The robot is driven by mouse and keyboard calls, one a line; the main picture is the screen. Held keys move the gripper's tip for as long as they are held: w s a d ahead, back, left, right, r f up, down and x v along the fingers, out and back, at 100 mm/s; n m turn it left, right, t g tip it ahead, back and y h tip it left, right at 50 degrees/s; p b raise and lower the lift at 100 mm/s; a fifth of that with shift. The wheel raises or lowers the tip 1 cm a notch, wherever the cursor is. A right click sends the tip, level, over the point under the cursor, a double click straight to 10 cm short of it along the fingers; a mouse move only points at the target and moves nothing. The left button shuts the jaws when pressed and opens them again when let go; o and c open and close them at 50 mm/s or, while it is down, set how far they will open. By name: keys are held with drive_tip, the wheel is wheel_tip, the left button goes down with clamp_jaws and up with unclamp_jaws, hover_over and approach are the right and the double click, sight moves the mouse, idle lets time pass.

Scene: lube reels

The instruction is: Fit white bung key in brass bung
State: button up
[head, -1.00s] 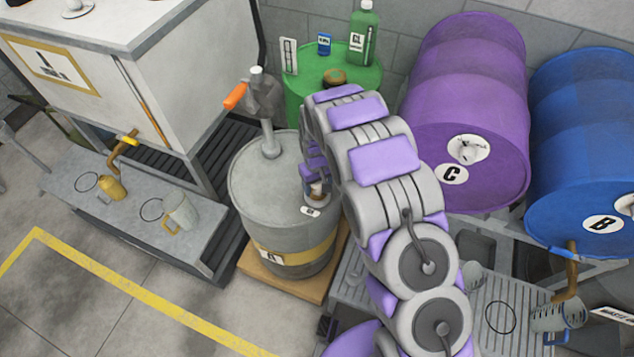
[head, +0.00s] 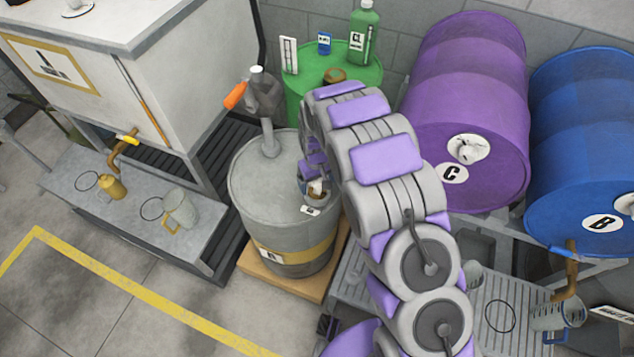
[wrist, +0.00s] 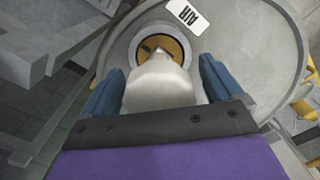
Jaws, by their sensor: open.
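The white bung key (wrist: 158,88) stands between the two blue fingers of my gripper (wrist: 160,88) in the wrist view. The fingers are open, with a gap showing on both sides of the key. The key's narrow end overlaps the brass bung (wrist: 175,46), a round brass fitting with a dark recess in the grey drum's top. I cannot tell how deep the key sits. In the head view my gripper (head: 314,182) is low over the right side of the drum top, and the small white key is partly hidden by it.
The grey drum (head: 255,190) stands on a wooden pallet and carries a hand pump (head: 264,105) with an orange handle. An AIR label (wrist: 187,14) lies beside the bung. A green drum (head: 310,95) stands behind; purple (head: 460,60) and blue (head: 585,110) drums lie to the right.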

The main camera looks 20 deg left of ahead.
wheel_tip(320, 180, up, 16)
drive_tip(key=p, duration=0.2)
drive_tip(key=shift+w, duration=0.1)
idle(0.4)
drive_tip(key=s+d+r+m, duration=0.2)
drive_tip(key=s+d+r, duration=0.4)
drive_tip(key=d, duration=0.4)
drive_tip(key=s+d+r+m, duration=0.2)
drive_tip(key=s+d+r, duration=0.3)
drive_tip(key=d+r, duration=0.4)
drive_tip(key=s+d+m, duration=0.1)
drive_tip(key=s+d, duration=0.3)
drive_tip(key=s, duration=0.3)
drive_tip(key=s+d+r+m+g, duration=0.1)
drive_tip(key=s+d, duration=0.3)
drive_tip(key=s, duration=0.4)
drive_tip(key=s+d+m, duration=0.2)
drive_tip(key=s+d, duration=0.2)
drive_tip(key=s, duration=0.3)
drive_tip(key=shift+s+r+m+g, duration=0.25)
drive_tip(key=shift+s+m+g, duration=0.05)
drive_tip(key=shift+s+m, duration=0.1)
